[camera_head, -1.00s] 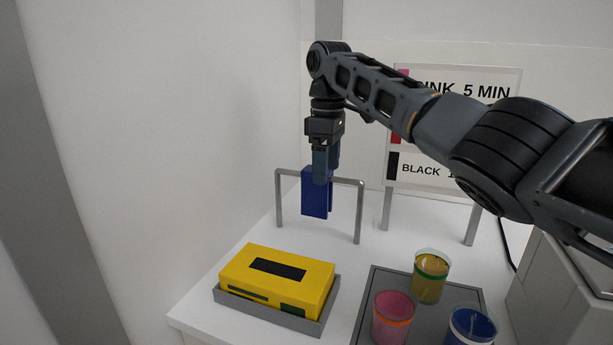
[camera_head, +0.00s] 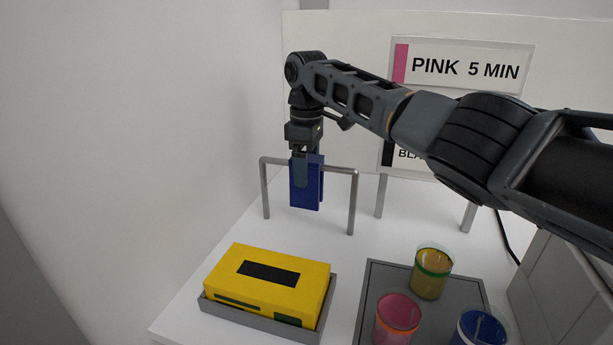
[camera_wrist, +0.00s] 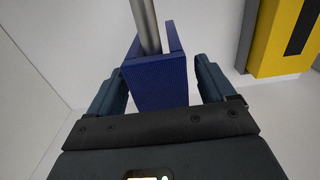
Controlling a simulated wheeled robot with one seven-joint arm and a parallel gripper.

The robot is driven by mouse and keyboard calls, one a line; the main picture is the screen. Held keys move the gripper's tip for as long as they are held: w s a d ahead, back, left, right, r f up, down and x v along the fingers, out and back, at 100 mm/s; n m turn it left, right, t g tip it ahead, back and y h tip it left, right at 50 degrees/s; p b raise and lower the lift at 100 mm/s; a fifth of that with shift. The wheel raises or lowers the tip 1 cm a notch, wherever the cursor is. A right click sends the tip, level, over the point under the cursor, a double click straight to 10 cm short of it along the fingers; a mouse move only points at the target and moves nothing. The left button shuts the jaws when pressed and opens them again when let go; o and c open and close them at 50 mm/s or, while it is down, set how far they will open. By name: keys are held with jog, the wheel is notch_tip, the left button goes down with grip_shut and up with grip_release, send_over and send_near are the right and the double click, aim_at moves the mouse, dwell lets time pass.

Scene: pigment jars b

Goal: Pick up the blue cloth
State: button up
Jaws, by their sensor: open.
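The blue cloth (camera_head: 306,188) hangs folded over the bar of a grey metal rack (camera_head: 352,205) on the white table. In the wrist view the cloth (camera_wrist: 158,80) lies between the two fingers, with the rack's bar (camera_wrist: 147,25) running through its fold. My gripper (camera_head: 302,178) points down at the cloth from above. In the wrist view my gripper (camera_wrist: 158,85) is open, with a finger on each side of the cloth and a gap showing on both sides. The nearer finger covers part of the cloth in the head view.
A yellow box (camera_head: 268,278) sits in a grey tray (camera_head: 326,316) in front of the rack. A dark mat (camera_head: 383,278) at right carries yellow (camera_head: 431,272), pink (camera_head: 397,318) and blue (camera_head: 478,328) jars. A sign board (camera_head: 460,65) stands behind.

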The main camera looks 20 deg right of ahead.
jog(key=shift+f, duration=0.65)
jog(key=shift+c, duration=0.5)
jog(key=c, duration=1)
jog(key=shift+o, duration=0.2)
jog(key=shift+r, duration=0.15)
